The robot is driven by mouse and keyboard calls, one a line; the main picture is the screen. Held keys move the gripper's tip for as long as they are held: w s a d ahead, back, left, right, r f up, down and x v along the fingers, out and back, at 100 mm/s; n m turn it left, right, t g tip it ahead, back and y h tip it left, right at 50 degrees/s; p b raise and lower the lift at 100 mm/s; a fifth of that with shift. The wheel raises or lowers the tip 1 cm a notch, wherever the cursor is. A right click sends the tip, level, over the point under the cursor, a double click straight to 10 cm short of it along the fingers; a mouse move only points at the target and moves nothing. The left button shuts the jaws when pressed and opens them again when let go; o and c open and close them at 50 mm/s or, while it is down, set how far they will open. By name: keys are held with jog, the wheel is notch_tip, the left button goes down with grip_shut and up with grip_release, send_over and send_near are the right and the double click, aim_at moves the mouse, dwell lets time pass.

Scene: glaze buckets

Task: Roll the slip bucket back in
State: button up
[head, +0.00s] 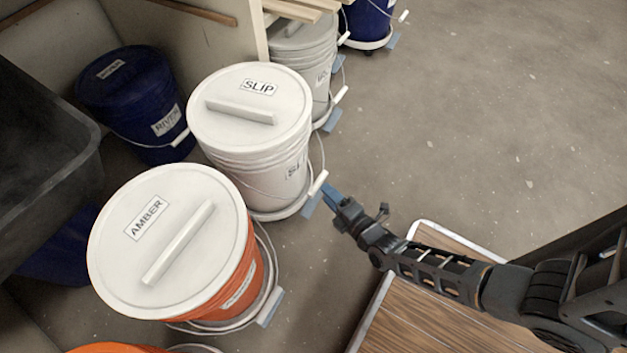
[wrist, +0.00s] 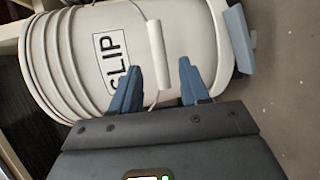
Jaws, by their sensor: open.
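The slip bucket (head: 252,150) is white, upright, with a lid labelled SLIP. It stands on a round wheeled base (head: 275,212) with a blue tab (head: 313,204) on its right side. Its wire handle hangs down that side with a white grip (head: 318,183). My gripper (head: 331,196) is at the bucket's right side, close to the grip and the tab. In the wrist view the two blue fingers (wrist: 160,82) are apart, with the lower end of the white grip showing between them. I cannot tell whether they touch it. The blue tab (wrist: 239,40) is right of the fingers.
The amber bucket (head: 250,285) stands close in front. A navy bucket (head: 135,100) is behind left, a grey bucket (head: 312,55) behind right, and a dark bin (head: 45,160) at far left. A wood-topped surface (head: 430,320) lies below my arm. Floor (head: 480,110) to the right is clear.

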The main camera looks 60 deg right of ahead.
aim_at(316, 183)
jog(key=b+x, duration=0.3)
jog(key=x, duration=0.3)
jog(key=shift+w+f, duration=0.25)
jog(key=shift+w, duration=0.05)
jog(key=shift+w+d+b, duration=0.3)
jog(key=shift+w, duration=0.2)
grip_shut()
